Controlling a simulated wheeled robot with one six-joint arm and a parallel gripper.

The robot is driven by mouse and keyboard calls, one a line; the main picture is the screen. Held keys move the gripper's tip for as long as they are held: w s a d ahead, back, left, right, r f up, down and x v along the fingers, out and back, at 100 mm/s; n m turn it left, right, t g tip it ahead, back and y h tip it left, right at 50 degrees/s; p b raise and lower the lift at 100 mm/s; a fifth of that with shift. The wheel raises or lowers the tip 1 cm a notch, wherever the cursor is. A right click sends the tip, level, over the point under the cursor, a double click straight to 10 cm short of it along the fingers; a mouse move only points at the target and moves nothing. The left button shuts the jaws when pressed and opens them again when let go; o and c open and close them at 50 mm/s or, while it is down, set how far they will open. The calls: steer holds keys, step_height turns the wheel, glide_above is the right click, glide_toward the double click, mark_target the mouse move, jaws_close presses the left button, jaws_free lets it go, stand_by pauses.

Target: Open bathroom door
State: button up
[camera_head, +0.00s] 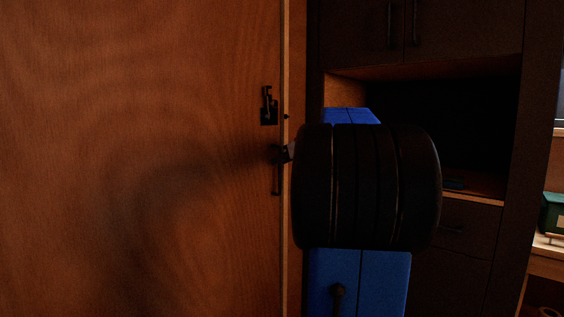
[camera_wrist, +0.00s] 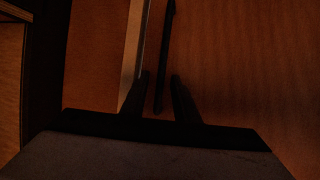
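The wooden door (camera_head: 140,150) fills the left of the head view and looks closed against its frame. It has a dark latch (camera_head: 269,106) near its right edge. Below the latch is a slim dark vertical handle (camera_head: 276,182). My gripper (camera_head: 280,154) is at the upper part of this handle, mostly hidden behind my dark wrist. In the wrist view, the two fingers of my gripper (camera_wrist: 161,77) are apart. The dark handle bar (camera_wrist: 165,50) shows between them, with gaps on both sides. Whether the bar lies fully between the fingertips in depth is hard to tell.
Right of the door stands a dark cabinet (camera_head: 465,40) with upper doors, an open niche and drawers below. Further right, a green box (camera_head: 551,213) sits on a light shelf. A pale door edge strip (camera_wrist: 134,50) runs beside the handle.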

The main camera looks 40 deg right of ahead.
jaws_close()
steer(key=shift+a, duration=0.15)
